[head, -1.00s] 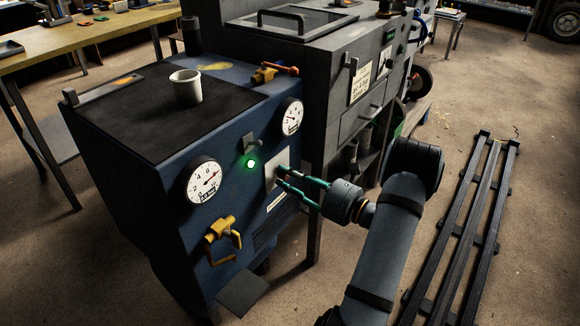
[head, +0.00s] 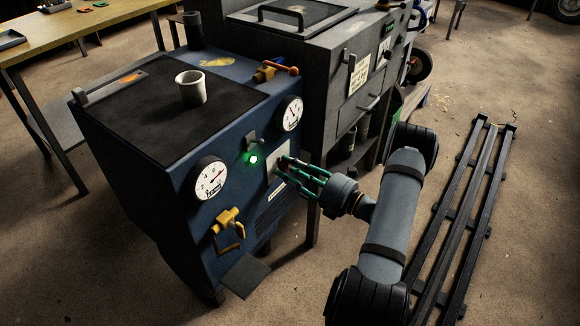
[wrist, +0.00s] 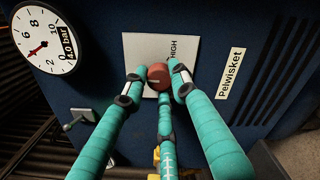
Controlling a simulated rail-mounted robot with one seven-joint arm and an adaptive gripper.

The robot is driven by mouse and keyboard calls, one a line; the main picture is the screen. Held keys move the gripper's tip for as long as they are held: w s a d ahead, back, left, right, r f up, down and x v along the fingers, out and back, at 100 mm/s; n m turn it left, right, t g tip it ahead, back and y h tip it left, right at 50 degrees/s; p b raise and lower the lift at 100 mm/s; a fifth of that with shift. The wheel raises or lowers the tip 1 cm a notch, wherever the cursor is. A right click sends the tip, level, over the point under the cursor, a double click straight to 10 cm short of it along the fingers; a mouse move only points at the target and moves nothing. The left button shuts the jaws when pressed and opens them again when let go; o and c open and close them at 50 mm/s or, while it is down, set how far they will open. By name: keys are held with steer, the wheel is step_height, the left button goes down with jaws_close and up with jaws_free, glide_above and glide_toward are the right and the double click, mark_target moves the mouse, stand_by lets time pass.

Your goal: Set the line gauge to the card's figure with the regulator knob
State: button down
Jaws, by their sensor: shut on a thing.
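A round red-brown knob (wrist: 158,77) sits on a pale plate marked HIGH (wrist: 180,50) on the blue cabinet's front. My gripper (head: 287,168), with teal fingers, is shut around the knob in the wrist view, fingertips at its sides. In the head view the fingers hide the knob. A white dial gauge (head: 210,181) is on the front's left and a smaller gauge (head: 292,114) is at upper right. One gauge (wrist: 43,40) shows in the wrist view, its red needle slanting toward the lower left. A card (head: 359,75) hangs on the grey cabinet; its writing is too small to read.
A green lamp (head: 253,159) glows on the blue cabinet (head: 165,195). A yellow valve (head: 228,224) juts out below the left gauge. A white mug (head: 191,87) and an orange-handled valve (head: 277,69) are on top. Black rails (head: 468,220) lie on the floor at right.

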steer(key=shift+s+f, duration=0.2)
steer(key=shift+f, duration=0.05)
steer(key=c, duration=1.8)
jaws_free()
steer(key=shift+c, duration=0.2)
steer(key=o, duration=0.4)
steer(key=shift+w, duration=0.1)
steer(key=shift+r, duration=0.1)
steer(key=v, duration=1.2)
steer(key=shift+w, duration=0.1)
